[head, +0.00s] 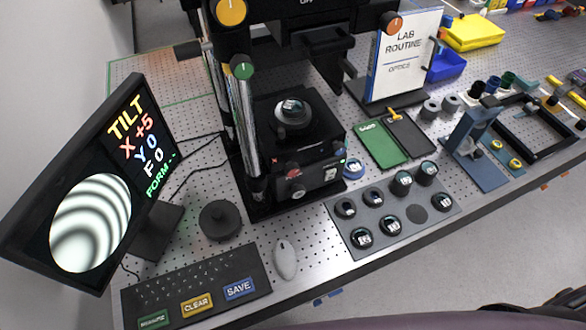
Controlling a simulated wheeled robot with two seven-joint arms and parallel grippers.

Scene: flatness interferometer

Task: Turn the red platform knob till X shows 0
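The monitor (132,122) at the left reads TILT, X +5, Y 0, F 0 and FORM with dashes. Its round picture (90,223) shows curved dark and light fringes. The interferometer's black base (318,178) stands at the middle of the perforated table. A small knob with a red face (294,173) is on the base's front, below the platform (290,128). A round sample (292,112) rests on the platform. Another knob, orange-red (391,22), is high on the instrument's right side. Neither of my grippers is in view.
A keyboard (190,283) with CLEAR and SAVE keys, a mouse (285,260) and a black round puck (220,219) lie in front of the instrument. A grey tray (347,236) of several round samples is to the right. A sign (403,55) stands behind. The table's front edge is close.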

